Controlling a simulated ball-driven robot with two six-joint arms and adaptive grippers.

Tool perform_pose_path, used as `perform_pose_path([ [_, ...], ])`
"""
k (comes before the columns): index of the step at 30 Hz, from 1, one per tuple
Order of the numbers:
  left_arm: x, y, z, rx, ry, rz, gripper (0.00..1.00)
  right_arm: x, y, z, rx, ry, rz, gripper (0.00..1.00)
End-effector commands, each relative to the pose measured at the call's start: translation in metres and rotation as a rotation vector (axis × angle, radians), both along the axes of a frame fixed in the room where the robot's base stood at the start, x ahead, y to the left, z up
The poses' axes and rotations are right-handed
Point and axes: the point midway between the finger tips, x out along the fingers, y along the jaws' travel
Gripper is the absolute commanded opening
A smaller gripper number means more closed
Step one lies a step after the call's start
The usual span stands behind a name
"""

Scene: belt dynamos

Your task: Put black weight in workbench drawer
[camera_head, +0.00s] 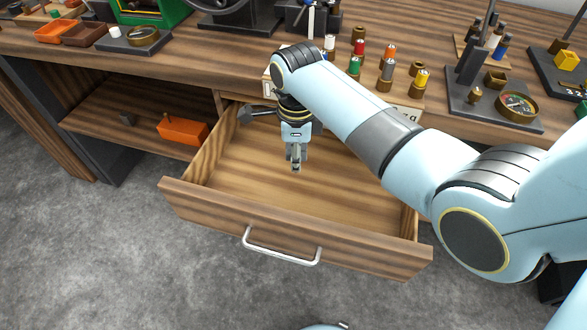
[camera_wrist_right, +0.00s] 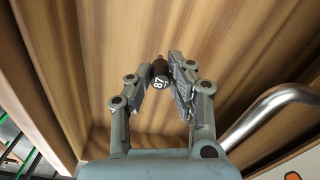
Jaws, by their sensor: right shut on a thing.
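The workbench drawer (camera_head: 375,210) is pulled open below the tabletop, with its bare wooden floor showing. My right gripper (camera_head: 295,165) points down over the open drawer, inside its outline. In the right wrist view, the right gripper (camera_wrist_right: 160,75) is shut on the black weight (camera_wrist_right: 158,82), a small dark cylinder with a white "87" marking between the fingertips. In the head view the weight is too small and too covered by the fingers to make out. I cannot tell whether it touches the drawer floor. My left gripper is not in view.
A silver handle (camera_head: 282,250) spans the drawer front. Several coloured cylinders in brass holders (camera_head: 384,85) stand on the bench behind the arm. An orange box (camera_head: 183,130) lies on the shelf left of the drawer. The drawer floor around the gripper is clear.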

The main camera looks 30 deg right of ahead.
Motion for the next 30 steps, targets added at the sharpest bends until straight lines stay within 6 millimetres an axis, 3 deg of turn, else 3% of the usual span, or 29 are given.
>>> perform_pose_path([
  [4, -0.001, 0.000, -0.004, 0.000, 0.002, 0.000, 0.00, 0.006, 0.004, -0.008, -0.002, 0.001, 0.001, 0.00],
  [12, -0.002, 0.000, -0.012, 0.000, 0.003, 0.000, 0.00, 0.006, 0.004, -0.044, -0.002, 0.001, 0.001, 0.00],
  [23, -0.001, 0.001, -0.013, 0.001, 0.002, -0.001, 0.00, 0.006, 0.004, -0.047, -0.001, 0.000, 0.001, 0.00],
  [24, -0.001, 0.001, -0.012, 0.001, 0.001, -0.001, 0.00, 0.006, 0.004, -0.046, -0.001, 0.000, 0.001, 0.23],
  [28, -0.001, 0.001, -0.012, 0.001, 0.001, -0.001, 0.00, 0.006, 0.004, -0.046, -0.001, 0.000, 0.001, 0.40],
  [30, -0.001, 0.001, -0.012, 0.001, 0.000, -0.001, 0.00, 0.006, 0.004, -0.046, -0.001, 0.000, 0.001, 0.41],
])
